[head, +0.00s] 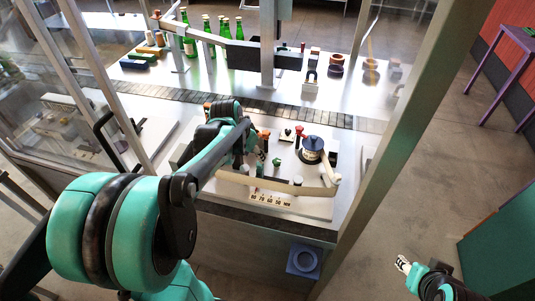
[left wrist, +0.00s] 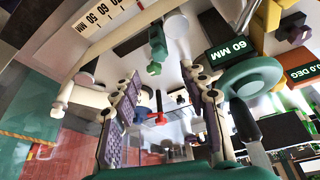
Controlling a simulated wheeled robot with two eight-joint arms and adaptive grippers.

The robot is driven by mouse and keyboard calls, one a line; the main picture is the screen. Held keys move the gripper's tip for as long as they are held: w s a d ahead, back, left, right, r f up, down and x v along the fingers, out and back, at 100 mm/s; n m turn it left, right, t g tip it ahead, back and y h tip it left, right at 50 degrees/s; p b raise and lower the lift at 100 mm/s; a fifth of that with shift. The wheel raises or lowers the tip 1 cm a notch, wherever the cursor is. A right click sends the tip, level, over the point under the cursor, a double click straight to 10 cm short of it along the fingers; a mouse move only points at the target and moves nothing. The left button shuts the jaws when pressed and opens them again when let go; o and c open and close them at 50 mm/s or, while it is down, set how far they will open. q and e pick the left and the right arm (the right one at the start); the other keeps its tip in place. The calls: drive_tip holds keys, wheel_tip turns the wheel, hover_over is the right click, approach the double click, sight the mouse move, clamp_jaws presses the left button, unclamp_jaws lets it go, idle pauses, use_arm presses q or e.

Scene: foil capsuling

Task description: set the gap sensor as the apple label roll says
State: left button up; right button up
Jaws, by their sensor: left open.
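A pale scale strip (head: 270,198) with a row of numbers runs along the front of the white machine plate. My right gripper (head: 403,264) is partly visible at bottom right.
In the left wrist view a dark display (left wrist: 229,51) reads 60 MM, and another (left wrist: 300,75) ends in 0 DEG. Green bottles (head: 188,38) stand behind. A frame post (head: 397,120) rises on the right.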

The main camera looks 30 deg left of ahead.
sight(259, 164)
use_arm(q)
drive_tip(key=b+x, duration=0.1)
drive_tip(key=x, duration=0.6)
drive_tip(key=shift+f, duration=0.1)
